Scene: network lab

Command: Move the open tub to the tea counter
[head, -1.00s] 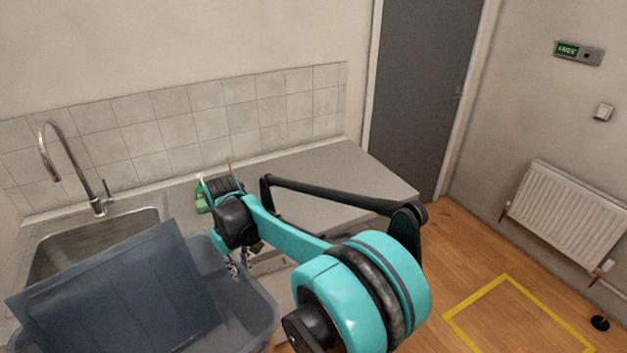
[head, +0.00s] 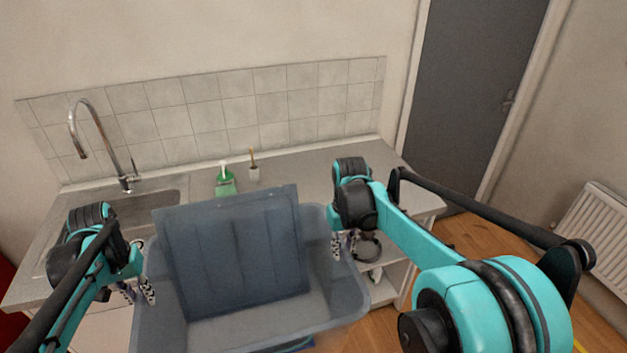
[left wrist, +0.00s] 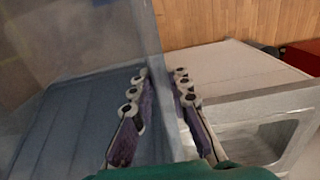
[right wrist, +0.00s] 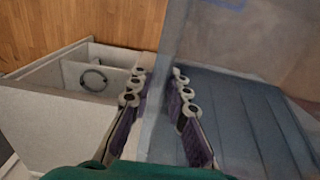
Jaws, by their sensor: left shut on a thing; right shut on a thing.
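The open tub (head: 345,290) is a large translucent blue-grey box, held level in front of the counter, with a flat ribbed blue-grey panel (head: 235,250) leaning up inside it. My left gripper (head: 138,291) is shut on the tub's left wall; in the left wrist view the wall (left wrist: 165,70) passes between the fingers (left wrist: 160,105). My right gripper (head: 345,245) is shut on the tub's right wall, which also passes between the fingers in the right wrist view (right wrist: 158,105). The counter (head: 290,170) has a grey top along the tiled wall.
A sink with a tap (head: 125,175) is at the counter's left. A green soap bottle (head: 225,183) and a small cup with a brush (head: 253,172) stand near the tiles. The counter's right part looks clear. Open shelves (head: 385,285) are below. A grey door (head: 465,100) is at the right.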

